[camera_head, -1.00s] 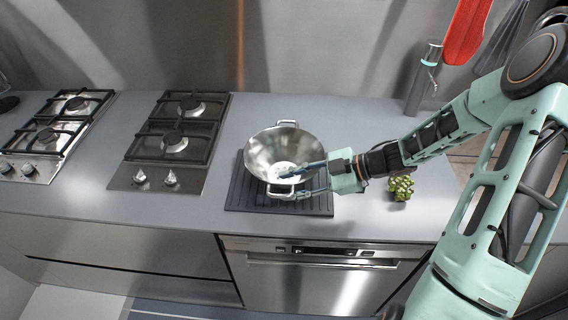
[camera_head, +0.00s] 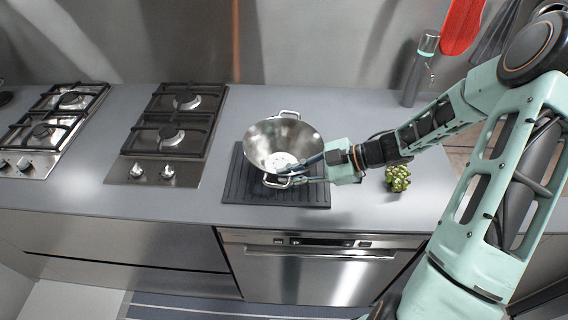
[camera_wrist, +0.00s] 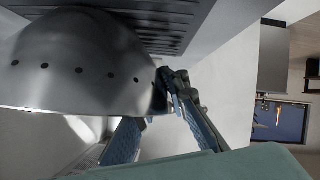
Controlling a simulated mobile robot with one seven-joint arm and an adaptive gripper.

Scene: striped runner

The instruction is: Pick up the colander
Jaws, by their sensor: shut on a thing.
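The colander (camera_head: 268,137) is a shiny metal bowl with two loop handles, seen above the black ribbed mat (camera_head: 240,184) in the head view. It is tilted, its inside facing the camera. In the wrist view the colander's curved side (camera_wrist: 75,60) with a row of dark holes fills the upper left. My gripper (camera_head: 296,175) reaches in from the right and is shut on the colander at its near right side, by the near handle. It also shows in the wrist view (camera_wrist: 160,125). In the wrist view the colander appears raised off the ribbed mat.
Two gas hobs stand to the left, the nearer one (camera_head: 172,133) beside the mat and another (camera_head: 45,132) further left. A small green plant (camera_head: 398,178) sits right of the mat, under my arm. A bottle-like metal cylinder (camera_head: 420,70) stands at the back right.

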